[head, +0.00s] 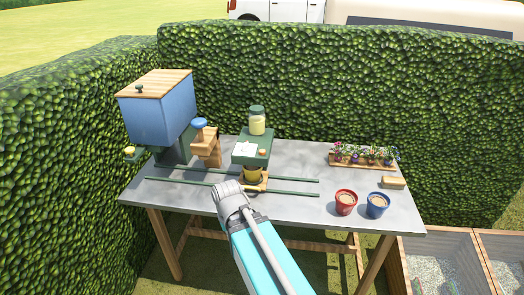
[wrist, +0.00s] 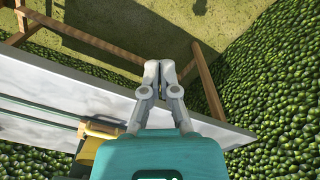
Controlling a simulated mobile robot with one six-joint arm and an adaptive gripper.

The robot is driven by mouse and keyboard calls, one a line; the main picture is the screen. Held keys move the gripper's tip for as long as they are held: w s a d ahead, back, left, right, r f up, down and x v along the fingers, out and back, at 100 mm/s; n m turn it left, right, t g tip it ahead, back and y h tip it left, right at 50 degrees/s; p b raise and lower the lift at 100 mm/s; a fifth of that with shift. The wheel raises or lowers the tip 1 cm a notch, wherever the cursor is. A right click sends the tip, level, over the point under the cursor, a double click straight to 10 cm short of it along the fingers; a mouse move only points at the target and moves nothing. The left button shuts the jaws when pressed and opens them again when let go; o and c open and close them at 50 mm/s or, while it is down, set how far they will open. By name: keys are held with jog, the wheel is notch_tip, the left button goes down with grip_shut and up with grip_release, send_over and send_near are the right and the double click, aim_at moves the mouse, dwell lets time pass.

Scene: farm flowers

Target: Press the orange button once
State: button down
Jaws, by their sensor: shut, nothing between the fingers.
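The orange button (head: 263,153) is a small round spot on the front right of a green dispenser box (head: 253,141), beside a white label. A jar of pale yellow stuff stands on top of this box. My gripper (head: 229,188) is in front of the box, lower and to the left of the button, near the table's front edge and apart from the button. In the wrist view my gripper's fingers (wrist: 158,68) are together with nothing between them. The button does not show in the wrist view.
A yellow pot (head: 253,174) sits in a wooden carrier under the box, by green rails (head: 290,193). A blue hopper (head: 158,108) stands left. Red (head: 346,203) and blue (head: 377,205) pots, a flower tray (head: 362,164) and a brush-like block (head: 394,183) are right. Hedges border the table.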

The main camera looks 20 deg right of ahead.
jog(key=w+d+r+m+t+y+p, duration=0.1)
jog(key=w+d+r+m+t+p, duration=0.15)
jog(key=w+d+r+p, duration=0.45)
jog(key=w+d+r+m+t+p, duration=0.2)
jog(key=w+d+r+t+p, duration=0.15)
jog(key=w+r, duration=0.4)
notch_tip(320, 180, up, 8)
jog(key=m+t+p, duration=0.3)
jog(key=m+p, duration=0.1)
jog(key=p, duration=0.2)
send_over(262, 151)
jog(key=shift+w+d+r+h, duration=0.1)
jog(key=shift+w+d+h, duration=0.1)
jog(key=shift+h, duration=0.1)
jog(key=shift+f, duration=0.25)
notch_tip(262, 151, down, 8)
jog(key=b, duration=0.8)
jog(key=shift+f, duration=0.15)
jog(key=shift+b, duration=0.3)
jog(key=shift+f, duration=0.15)
jog(key=shift+s+f+b, duration=0.1)
jog(key=shift+f+b, duration=0.2)
jog(key=shift+b, duration=0.1)
